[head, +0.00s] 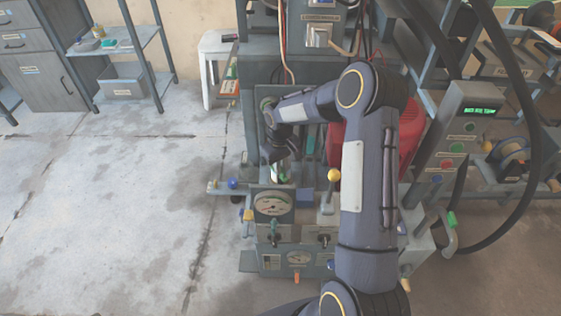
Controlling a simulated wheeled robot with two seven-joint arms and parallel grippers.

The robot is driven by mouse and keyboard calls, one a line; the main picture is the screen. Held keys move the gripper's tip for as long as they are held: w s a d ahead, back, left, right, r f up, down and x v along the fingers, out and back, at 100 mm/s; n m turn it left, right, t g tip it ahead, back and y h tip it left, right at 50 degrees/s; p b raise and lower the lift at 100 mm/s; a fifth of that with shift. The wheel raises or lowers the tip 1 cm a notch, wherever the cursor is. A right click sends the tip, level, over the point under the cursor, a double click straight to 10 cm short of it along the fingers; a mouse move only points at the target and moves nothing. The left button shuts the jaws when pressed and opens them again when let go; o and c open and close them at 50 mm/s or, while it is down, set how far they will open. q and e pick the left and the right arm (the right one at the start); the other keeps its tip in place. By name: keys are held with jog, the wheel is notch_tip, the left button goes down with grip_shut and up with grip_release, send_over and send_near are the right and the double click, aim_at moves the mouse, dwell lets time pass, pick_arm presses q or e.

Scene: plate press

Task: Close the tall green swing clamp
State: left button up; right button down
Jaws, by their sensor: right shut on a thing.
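My right gripper (275,160) is at the press, at the end of my arm that comes in from the bottom right. It points down and is shut on a slim green and pale piece (284,171), which looks like part of the tall green swing clamp. The fingers and wrist hide most of that piece, so I cannot tell how far the clamp is swung. A teal-green upright piece (310,143) stands just right of the gripper. My left gripper is not in view.
A red rounded body (411,135) is behind my forearm. A control box (468,125) with coloured buttons and a black hose are at right. The floor at left is clear.

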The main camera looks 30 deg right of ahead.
jog(key=n+p, duration=0.2)
jog(key=n, duration=0.3)
jog(key=shift+r+n, duration=0.15)
jog(key=shift+n, duration=0.15)
jog(key=n+p, duration=0.1)
jog(key=n, duration=0.3)
jog(key=shift+n+p, duration=0.4)
jog(key=shift+n, duration=0.3)
jog(key=c, duration=1.4)
grip_release()
jog(key=shift+c, duration=0.2)
notch_tip(320, 180, up, 8)
jog(key=shift+f+p, duration=0.2)
jog(key=shift+p, duration=0.65)
